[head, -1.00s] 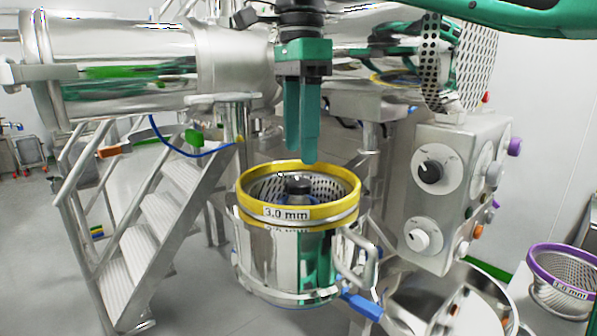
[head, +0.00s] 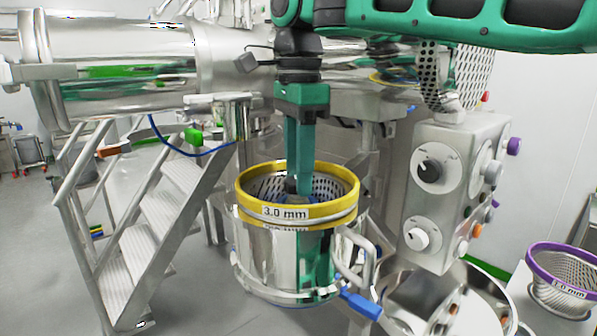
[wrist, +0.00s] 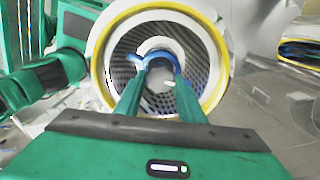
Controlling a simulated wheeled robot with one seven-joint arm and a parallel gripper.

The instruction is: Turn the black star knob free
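The black star knob (head: 291,186) sits inside the yellow-rimmed sieve basket marked 3.0 mm (head: 310,211). Most of it is hidden by my fingers. My gripper (head: 298,190) points straight down into the basket, its green fingertips at the level of the knob. In the wrist view, my gripper (wrist: 160,82) has its fingers apart, reaching toward the blue and white hub at the basket's middle. The knob cannot be made out clearly there, and contact with it cannot be told.
A control box with dials (head: 455,190) stands to the right. A purple-rimmed basket (head: 562,280) is at the far right. Steel steps (head: 150,220) stand at the left.

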